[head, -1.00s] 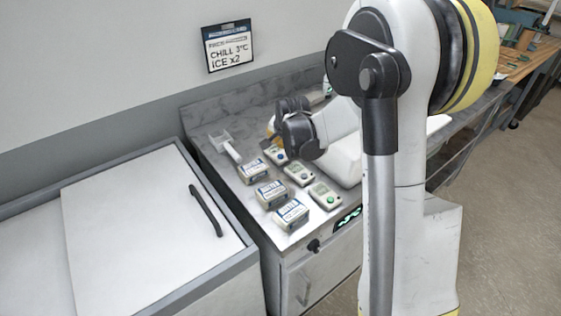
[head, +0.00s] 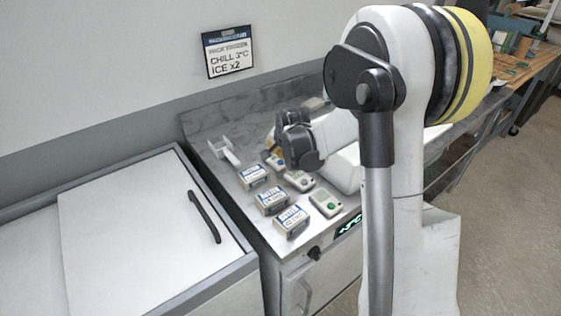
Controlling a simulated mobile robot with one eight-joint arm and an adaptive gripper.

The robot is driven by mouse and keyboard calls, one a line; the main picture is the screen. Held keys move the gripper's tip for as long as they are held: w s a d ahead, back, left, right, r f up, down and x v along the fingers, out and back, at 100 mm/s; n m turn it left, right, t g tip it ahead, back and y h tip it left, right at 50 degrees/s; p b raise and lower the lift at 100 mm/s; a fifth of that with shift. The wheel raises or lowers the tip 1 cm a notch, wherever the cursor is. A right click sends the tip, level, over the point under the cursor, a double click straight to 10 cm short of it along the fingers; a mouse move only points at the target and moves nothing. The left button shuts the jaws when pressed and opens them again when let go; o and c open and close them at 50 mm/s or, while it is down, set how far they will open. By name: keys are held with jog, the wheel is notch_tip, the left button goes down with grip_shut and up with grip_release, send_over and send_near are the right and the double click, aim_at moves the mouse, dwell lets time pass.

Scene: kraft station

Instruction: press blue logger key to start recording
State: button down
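Several small pale loggers stand in a row on the grey counter. The far logger (head: 272,160) is partly covered by my gripper. The middle logger (head: 299,181) and the near logger (head: 325,202) show more fully; the near one has a green key. A blue key cannot be made out clearly now; the far logger's face is too small and partly hidden. My gripper (head: 281,146), dark and at the end of the arm, is over the far loggers. Its fingertips are hidden or too small to tell open from shut, and contact is unclear.
Three small boxes with blue labels (head: 272,198) stand left of the loggers. A white scoop-like tool (head: 225,150) lies behind them. A white chest with a black handle (head: 205,215) is at left. A wall sign (head: 229,52) reads "CHILL 3°C ICE x2".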

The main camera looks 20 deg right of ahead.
aim_at(279, 161)
jog(key=shift+f, duration=0.15)
dwell(0.5)
jog(key=shift+f+b, duration=0.3)
jog(key=shift+b, duration=0.1)
jog(key=shift+f+b, duration=0.4)
jog(key=shift+f, duration=0.05)
dwell(0.6)
jog(key=shift+r, duration=0.1)
jog(key=shift+r+p, duration=0.6)
jog(key=shift+r, duration=0.2)
jog(key=shift+r+p, duration=1.8)
jog(key=shift+r, duration=0.75)
